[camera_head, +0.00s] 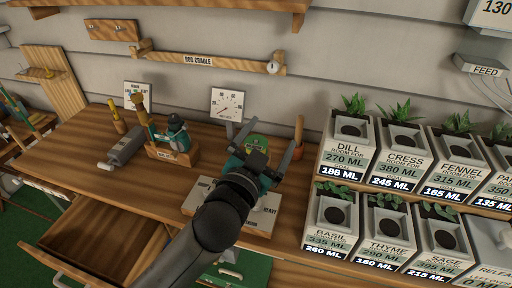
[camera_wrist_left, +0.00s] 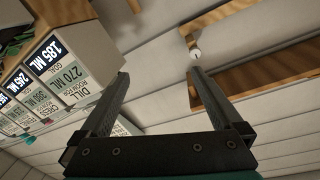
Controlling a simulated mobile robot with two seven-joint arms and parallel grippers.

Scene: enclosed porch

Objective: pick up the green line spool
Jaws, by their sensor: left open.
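A bright green round thing, probably the green line spool (camera_head: 256,142), shows in the head view just beyond my left gripper, near the back of the workbench. The gripper partly covers it, so I cannot tell what it rests on. My left gripper (camera_head: 264,136) is open, its two fingers spread to either side of the green thing in that view. In the left wrist view the open fingers (camera_wrist_left: 158,73) have only wall siding between them, and no spool shows there. My right gripper is not in view.
A wooden board with "READY" lettering (camera_head: 257,222) lies under my left arm. Labelled planters (camera_head: 343,163) fill the right. An open drawer (camera_head: 105,240) is at front left.

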